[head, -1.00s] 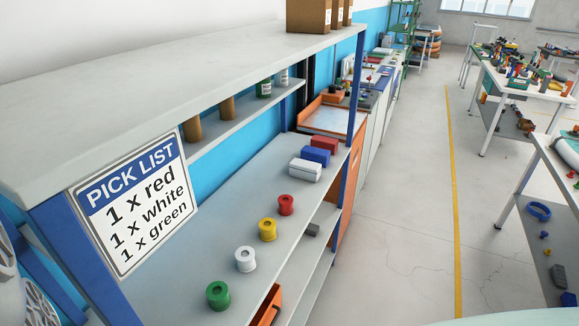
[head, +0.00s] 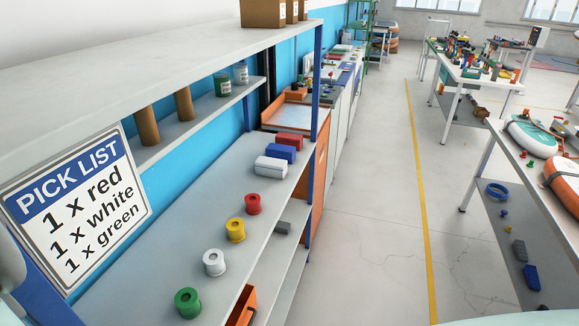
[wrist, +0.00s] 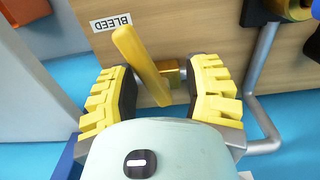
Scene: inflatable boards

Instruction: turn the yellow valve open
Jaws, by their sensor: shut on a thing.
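The yellow valve (wrist: 141,66) shows in the wrist view. Its long flat yellow lever slants from upper left to lower right, in front of a brass body on a pipe. The exact contact of the pads is hard to see. The head view shows neither the valve nor my gripper.
In the wrist view a grey pipe (wrist: 262,75) bends down close to the right finger. In the head view a shelf bench (head: 190,255) with coloured spools stands left. A white table (head: 468,75) is far right. The floor (head: 375,215) between is clear.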

